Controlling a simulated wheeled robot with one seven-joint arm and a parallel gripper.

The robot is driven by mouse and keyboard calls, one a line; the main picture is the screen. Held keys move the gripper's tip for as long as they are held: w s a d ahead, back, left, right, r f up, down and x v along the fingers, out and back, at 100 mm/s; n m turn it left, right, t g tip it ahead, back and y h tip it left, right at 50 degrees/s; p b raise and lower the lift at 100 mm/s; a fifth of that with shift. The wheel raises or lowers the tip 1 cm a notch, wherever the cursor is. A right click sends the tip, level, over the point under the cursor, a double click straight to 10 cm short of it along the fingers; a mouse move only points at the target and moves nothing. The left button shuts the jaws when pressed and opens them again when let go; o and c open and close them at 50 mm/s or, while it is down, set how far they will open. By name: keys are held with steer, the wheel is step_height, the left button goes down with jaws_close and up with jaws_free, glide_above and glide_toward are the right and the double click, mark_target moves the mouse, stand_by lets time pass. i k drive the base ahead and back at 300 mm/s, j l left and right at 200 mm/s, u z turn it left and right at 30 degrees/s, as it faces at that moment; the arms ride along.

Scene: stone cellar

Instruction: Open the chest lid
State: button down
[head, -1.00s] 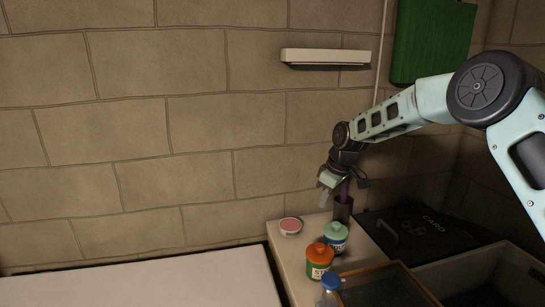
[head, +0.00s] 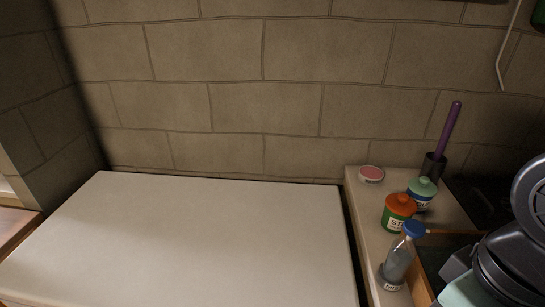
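A wide white flat top (head: 200,235) fills the lower left of the head view. It looks closed and level, and may be the chest's lid; no handle or hinge shows on it. Dark and pale green parts of my arm show at the lower right edge, right of the white top and over the counter. The fingers of my gripper cannot be made out there.
Right of the white top, across a narrow gap, a pale counter (head: 357,208) holds a pink-topped tub (head: 371,174), a green-lidded jar (head: 421,190), an orange-lidded jar (head: 398,213), a blue-capped bottle (head: 398,262) and a dark cup (head: 432,166) with a purple stick (head: 450,128). A stone wall stands behind.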

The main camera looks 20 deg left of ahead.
mark_target(121, 240)
steer(key=k+j+u, duration=0.1)
steer(key=j+u, duration=0.15)
steer(key=u, duration=0.2)
steer(key=j+u, duration=0.2)
steer(key=u, duration=0.25)
steer(key=j+u, duration=0.3)
steer(key=u, duration=0.15)
steer(key=k, duration=0.05)
